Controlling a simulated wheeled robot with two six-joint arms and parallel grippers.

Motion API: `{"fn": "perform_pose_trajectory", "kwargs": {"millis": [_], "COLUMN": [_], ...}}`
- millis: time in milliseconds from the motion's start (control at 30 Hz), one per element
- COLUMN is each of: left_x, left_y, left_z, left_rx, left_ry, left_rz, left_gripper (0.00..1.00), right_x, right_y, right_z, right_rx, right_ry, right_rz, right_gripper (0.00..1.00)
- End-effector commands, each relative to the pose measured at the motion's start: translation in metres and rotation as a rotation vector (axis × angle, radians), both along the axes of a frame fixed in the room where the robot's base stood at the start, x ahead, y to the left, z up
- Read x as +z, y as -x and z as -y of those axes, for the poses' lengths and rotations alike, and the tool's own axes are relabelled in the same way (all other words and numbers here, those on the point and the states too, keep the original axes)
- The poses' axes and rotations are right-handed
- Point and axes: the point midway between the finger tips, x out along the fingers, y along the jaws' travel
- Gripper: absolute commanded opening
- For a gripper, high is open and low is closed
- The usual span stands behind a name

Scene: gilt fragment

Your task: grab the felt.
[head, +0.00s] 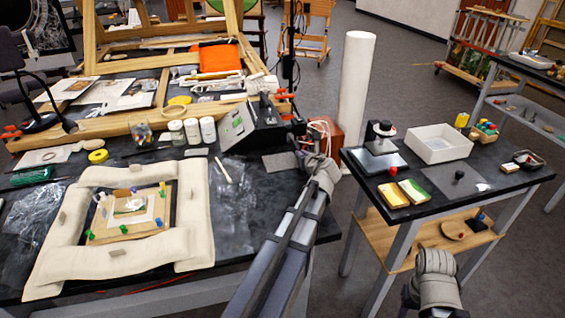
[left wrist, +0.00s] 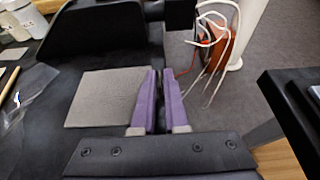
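The felt is a flat grey square (head: 280,162) on the dark bench, near its right edge. In the left wrist view the felt (left wrist: 103,98) lies left of my fingers, its right side meeting or passing behind the left finger. My left gripper (left wrist: 161,88) has two purple fingers close together with a narrow dark gap. Whether any felt is between them is hidden. In the head view the left gripper (head: 305,147) is just right of the felt. My right arm shows at the lower right by the small table; its fingertips cannot be made out.
A black device (head: 262,125) stands just behind the felt. White cables (left wrist: 212,35) and a reddish-brown box (head: 326,132) are beyond the gripper. A tall white cylinder (head: 356,90) stands beside the bench. A clear plastic sheet (head: 235,195) lies left of the felt.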

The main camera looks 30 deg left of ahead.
Motion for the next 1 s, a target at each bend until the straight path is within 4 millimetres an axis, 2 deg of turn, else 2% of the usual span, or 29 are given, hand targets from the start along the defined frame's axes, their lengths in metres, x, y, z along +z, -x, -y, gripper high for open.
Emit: {"fn": "perform_pose_trajectory", "kwargs": {"millis": [100,733,1000], "left_x": [0.0,0.0,0.015], "left_y": [0.0,0.0,0.0], "left_z": [0.0,0.0,0.0], "left_rx": [0.0,0.0,0.0], "left_ry": [0.0,0.0,0.0], "left_rz": [0.0,0.0,0.0], "left_gripper": [0.0,0.0,0.0], "right_x": [0.0,0.0,0.015], "right_y": [0.0,0.0,0.0], "right_z": [0.0,0.0,0.0], "right_rx": [0.0,0.0,0.0], "right_ry": [0.0,0.0,0.0], "right_rz": [0.0,0.0,0.0], "right_gripper": [0.5,0.5,0.5]}}
